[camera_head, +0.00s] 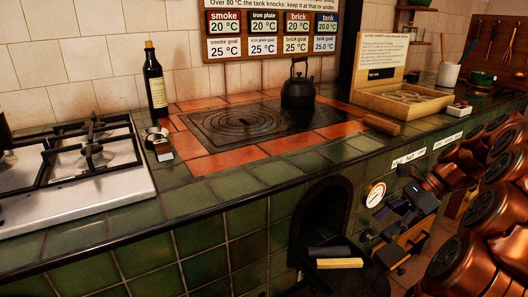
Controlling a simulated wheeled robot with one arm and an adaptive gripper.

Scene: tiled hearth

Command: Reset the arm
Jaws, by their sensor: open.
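My copper-coloured arm fills the right side of the head view, bent in several thick links. My gripper (392,213), dark with blocky fingers, is in front of the green tiled counter's front face, below the counter top and beside a round gauge. It is open, and I see nothing held between its fingers. Part of the gripper overlaps a wooden drawer or box behind it, so its exact distance from the counter front is hard to tell.
A black kettle (298,86) stands on the dark hotplate (245,122). A bottle (155,82) and a gas hob (60,185) are left. A wooden tray (405,98) is right.

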